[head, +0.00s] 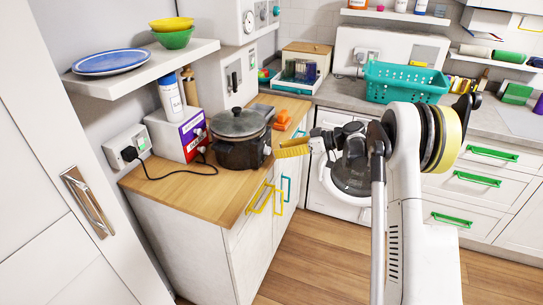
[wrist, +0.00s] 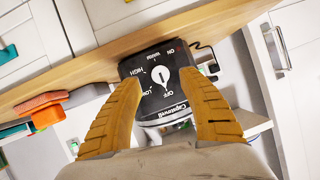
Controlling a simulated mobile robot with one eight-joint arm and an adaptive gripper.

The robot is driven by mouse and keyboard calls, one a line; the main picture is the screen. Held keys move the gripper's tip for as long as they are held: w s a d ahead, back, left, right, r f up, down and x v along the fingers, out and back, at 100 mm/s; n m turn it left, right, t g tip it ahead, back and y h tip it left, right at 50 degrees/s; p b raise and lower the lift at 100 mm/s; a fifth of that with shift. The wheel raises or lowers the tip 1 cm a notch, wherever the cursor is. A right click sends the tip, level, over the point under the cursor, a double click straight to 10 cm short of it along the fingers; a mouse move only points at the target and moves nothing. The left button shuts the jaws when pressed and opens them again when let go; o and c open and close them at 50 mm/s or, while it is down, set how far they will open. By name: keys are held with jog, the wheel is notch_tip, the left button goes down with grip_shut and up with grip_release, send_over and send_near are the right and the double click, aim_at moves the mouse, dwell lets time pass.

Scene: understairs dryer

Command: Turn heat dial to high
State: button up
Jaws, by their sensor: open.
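The heat dial (wrist: 161,76) is a small white knob on the slow cooker's black front panel (wrist: 177,106). The panel looks rotated in the wrist view, with HIGH and LOW at the dial's left and OFF below it. I cannot clearly tell which mark the dial points to. The slow cooker (head: 238,154), black with a glass lid, stands on the wooden counter in the head view. My gripper (head: 278,150) is open, its yellow ridged fingers pointing at the cooker's front. In the wrist view my gripper (wrist: 160,82) has one finger either side of the dial, with no visible contact.
An orange object (head: 282,119) lies on the counter (head: 150,181) behind the cooker. Yellow handles (head: 264,199) project from the cabinet front below. The wooden floor (head: 330,260) is clear.

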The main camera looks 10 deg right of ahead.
aim_at(267, 150)
jog(key=b+x, duration=0.1)
jog(key=x, duration=0.3)
grip_shut()
